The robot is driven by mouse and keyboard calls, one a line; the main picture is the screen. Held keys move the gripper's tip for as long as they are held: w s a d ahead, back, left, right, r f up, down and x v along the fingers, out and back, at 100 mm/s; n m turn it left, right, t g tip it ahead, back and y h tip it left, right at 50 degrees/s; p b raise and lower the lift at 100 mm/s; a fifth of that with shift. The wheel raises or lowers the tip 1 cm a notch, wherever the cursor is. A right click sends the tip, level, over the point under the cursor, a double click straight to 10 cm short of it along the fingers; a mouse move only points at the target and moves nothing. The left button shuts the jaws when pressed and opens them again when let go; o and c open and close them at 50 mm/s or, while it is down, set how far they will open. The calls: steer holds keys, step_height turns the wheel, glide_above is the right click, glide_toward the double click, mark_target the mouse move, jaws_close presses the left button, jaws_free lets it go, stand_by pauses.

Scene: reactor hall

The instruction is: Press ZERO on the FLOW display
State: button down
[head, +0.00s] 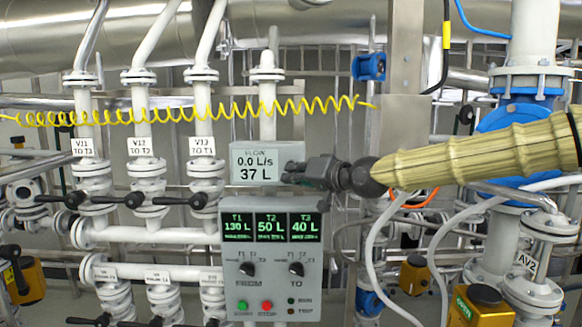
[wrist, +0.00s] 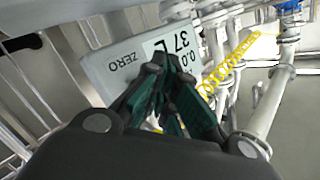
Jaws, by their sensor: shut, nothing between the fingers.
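The FLOW display (head: 266,166) is a pale grey box in the middle of the head view. Its screen reads 0.0 L/s and 37 L. In the wrist view the display (wrist: 97,66) appears tilted, with the word ZERO (wrist: 127,61) printed on its face. My gripper (head: 287,174) is shut and empty, reaching in from the right with its fingertips at the display's right part. In the wrist view the gripper (wrist: 165,62) covers part of the screen. I cannot tell whether the fingertips touch the display. The ZERO marking is hidden in the head view.
Below the display is a control box (head: 272,284) with T1, T2 and T3 screens, two knobs and green and red buttons. White valve pipes labelled V11, V12, V13 stand at left. A yellow coiled hose (head: 190,115) crosses above. A metal post (head: 403,50) stands behind my arm.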

steer(key=shift+w, duration=0.45)
steer(key=shift+w+p, duration=0.4)
steer(key=shift+w, duration=0.05)
stand_by(1.2)
steer(key=shift+s, duration=0.2)
steer(key=shift+s+b, duration=0.35)
steer(key=shift+s, duration=0.35)
steer(key=s+b, duration=0.1)
steer(key=s, duration=0.4)
steer(key=shift+b, duration=0.3)
stand_by(0.4)
